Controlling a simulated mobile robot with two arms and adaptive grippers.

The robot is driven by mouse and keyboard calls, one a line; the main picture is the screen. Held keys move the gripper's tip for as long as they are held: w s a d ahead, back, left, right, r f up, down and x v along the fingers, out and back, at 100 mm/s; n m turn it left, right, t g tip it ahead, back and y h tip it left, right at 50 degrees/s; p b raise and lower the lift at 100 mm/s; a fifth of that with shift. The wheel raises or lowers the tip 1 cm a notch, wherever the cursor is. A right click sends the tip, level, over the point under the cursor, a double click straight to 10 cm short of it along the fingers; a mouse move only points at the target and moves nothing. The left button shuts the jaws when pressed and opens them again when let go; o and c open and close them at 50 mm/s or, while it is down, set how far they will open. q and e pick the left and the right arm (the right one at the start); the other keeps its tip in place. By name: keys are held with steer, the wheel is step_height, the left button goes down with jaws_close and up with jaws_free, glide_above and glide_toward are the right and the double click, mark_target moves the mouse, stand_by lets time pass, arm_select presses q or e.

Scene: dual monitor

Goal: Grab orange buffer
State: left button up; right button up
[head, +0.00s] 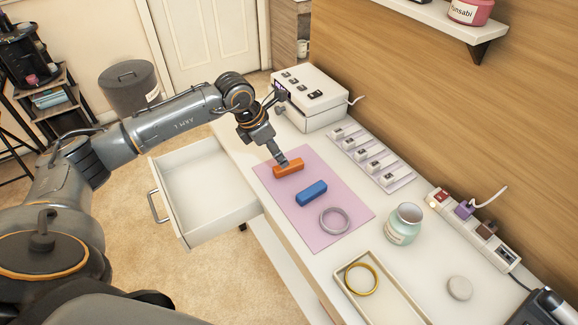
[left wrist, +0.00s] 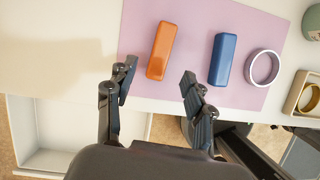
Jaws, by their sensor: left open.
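The orange buffer (head: 288,168) is a small orange block lying at the far left part of a pink mat (head: 315,231) on the white desk. In the left wrist view the orange buffer (left wrist: 161,51) lies ahead of the fingertips, between their lines, and is untouched. My left gripper (head: 283,160) hangs over the buffer's far edge in the head view. In the left wrist view my left gripper (left wrist: 157,80) is open and empty, its two dark fingers spread wide. My right gripper is not in view.
A blue block (head: 311,193) and a grey ring (head: 334,220) lie beside the buffer on the mat. An open drawer (head: 205,192) juts out at left. A white device (head: 312,98), a jar (head: 403,224) and a tray (head: 372,290) with a gold ring stand nearby.

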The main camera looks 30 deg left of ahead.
mark_target(288, 168)
arm_select(q)
steer(key=shift+w+d+f, duration=0.1)
steer(key=shift+f, duration=0.3)
steer(key=shift+w+d+f, duration=0.2)
steer(key=shift+d+f, duration=0.05)
steer(key=shift+f, duration=0.2)
steer(key=x, duration=0.2)
steer(key=p+x, duration=0.1)
steer(key=shift+w+d+f, duration=0.1)
steer(key=shift+w+f, duration=0.15)
steer(key=shift+w, duration=0.1)
steer(key=shift+f, duration=0.2)
steer(key=shift+c, duration=0.4)
steer(key=c, duration=0.8)
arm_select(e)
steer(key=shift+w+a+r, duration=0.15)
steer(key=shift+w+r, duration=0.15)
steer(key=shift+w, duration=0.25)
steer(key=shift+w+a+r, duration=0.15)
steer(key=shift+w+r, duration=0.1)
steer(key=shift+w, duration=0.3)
